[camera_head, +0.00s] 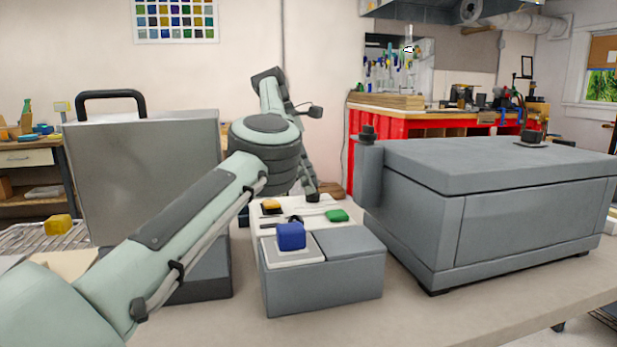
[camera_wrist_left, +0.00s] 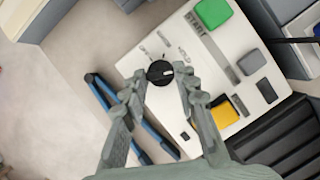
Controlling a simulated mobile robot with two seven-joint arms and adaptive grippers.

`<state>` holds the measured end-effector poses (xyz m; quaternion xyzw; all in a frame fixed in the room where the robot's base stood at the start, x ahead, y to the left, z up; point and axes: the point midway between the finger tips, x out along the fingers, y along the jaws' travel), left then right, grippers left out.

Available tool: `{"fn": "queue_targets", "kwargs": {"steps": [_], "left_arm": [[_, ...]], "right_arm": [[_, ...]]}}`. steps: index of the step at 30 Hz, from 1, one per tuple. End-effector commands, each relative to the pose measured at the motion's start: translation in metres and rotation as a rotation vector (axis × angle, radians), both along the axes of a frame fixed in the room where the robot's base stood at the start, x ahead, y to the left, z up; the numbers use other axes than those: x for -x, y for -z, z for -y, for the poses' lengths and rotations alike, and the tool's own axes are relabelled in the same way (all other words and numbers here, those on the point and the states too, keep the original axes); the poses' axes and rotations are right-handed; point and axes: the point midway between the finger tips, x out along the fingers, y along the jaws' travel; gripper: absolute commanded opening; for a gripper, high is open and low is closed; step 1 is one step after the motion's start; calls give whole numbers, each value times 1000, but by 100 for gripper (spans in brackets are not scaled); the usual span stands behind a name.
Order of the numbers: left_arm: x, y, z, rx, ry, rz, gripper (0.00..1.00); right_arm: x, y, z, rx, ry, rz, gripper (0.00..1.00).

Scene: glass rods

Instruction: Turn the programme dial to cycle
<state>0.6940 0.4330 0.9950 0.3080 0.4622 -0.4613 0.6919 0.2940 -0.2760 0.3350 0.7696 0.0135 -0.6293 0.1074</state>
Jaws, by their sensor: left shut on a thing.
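The programme dial (camera_wrist_left: 159,74) is a round black knob with a short white mark, on a white control panel (camera_wrist_left: 150,46). In the wrist view the mark points toward the right. Small lettering lies beside the dial on its upper side, too small to read surely. My left gripper (camera_wrist_left: 163,82) has its fingers on either side of the dial and is shut on it. In the head view the left gripper (camera_head: 312,196) is small, at the panel's far edge, and the dial cannot be made out. My right gripper is not in view.
The panel has a green button (camera_head: 337,215) marked START and a yellow button (camera_head: 271,204). A blue block (camera_head: 291,236) sits on the grey box (camera_head: 325,285) in front. Blue-handled tongs (camera_wrist_left: 105,95) lie beside the panel. A large grey chest (camera_head: 500,200) stands right.

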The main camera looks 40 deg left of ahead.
Motion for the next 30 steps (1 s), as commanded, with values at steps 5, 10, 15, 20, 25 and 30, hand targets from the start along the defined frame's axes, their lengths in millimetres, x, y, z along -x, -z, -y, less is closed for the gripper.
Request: {"fn": "queue_targets", "kwargs": {"steps": [5, 10, 15, 20, 25, 30], "left_arm": [[-1, -2, -1, -1, 41, 3, 0], [-1, -1, -1, -1, 53, 3, 0], [-1, -1, -1, -1, 53, 3, 0], [-1, -1, -1, -1, 52, 3, 30], [-1, -1, -1, -1, 52, 2, 50], [-1, 0, 0, 0, 53, 1, 50]], "right_arm": [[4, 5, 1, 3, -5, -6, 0], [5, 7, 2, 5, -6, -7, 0], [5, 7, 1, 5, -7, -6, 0], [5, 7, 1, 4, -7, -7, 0], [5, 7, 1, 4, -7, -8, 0], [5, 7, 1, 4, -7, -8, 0]]}}
